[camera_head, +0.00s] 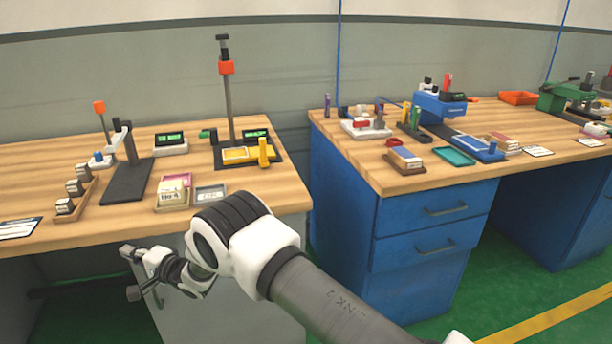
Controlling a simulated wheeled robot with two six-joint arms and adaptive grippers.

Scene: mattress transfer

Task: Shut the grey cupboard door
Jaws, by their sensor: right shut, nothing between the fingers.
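The grey cupboard front with its door (232,312) is under the left wooden bench, at its right end. My right arm crosses in front of it and hides its upper part. I cannot tell how far the door stands open, and no handle shows. My right gripper (136,270) is shut and empty, at the left edge of the grey front, just below the bench top. I cannot tell whether it touches the door. My left gripper is not in view.
The left bench top (40,187) carries stands, small trays and boxes close above my arm. A blue drawer cabinet (425,250) under a second bench stands to the right. Dark open space lies under the left bench, left of my gripper. The floor is green.

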